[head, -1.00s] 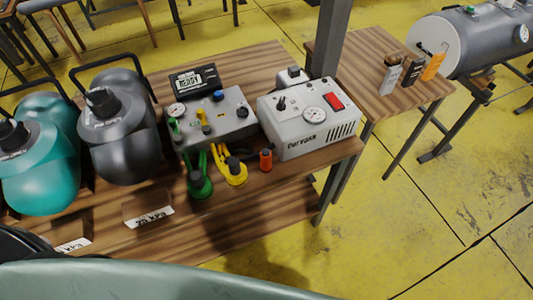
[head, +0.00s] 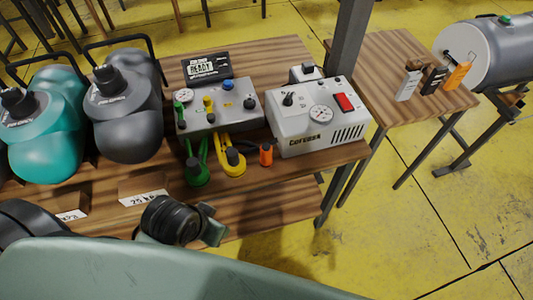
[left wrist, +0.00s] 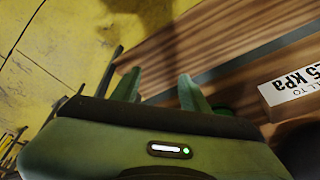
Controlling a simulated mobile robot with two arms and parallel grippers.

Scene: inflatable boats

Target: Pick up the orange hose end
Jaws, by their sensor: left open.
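The orange hose end (head: 266,154) stands upright near the front edge of the wooden table, in front of the white pump box. A dark hose runs behind it. The yellow hose end (head: 235,160) is just left of it, with the green hose end (head: 198,172) further left. My left gripper (head: 211,224) is low at the table's front, left of and nearer than the orange hose end, and apart from it. In the left wrist view its two green fingers (left wrist: 160,90) are spread and empty. The orange hose end is not visible there. My right gripper is not in view.
The white pump box (head: 318,115) and grey gauge box (head: 218,107) stand behind the hose ends. A 25 kPa label (head: 143,190) is left of my gripper; it also shows in the left wrist view (left wrist: 293,80). A dark post (head: 350,45) rises behind the pump.

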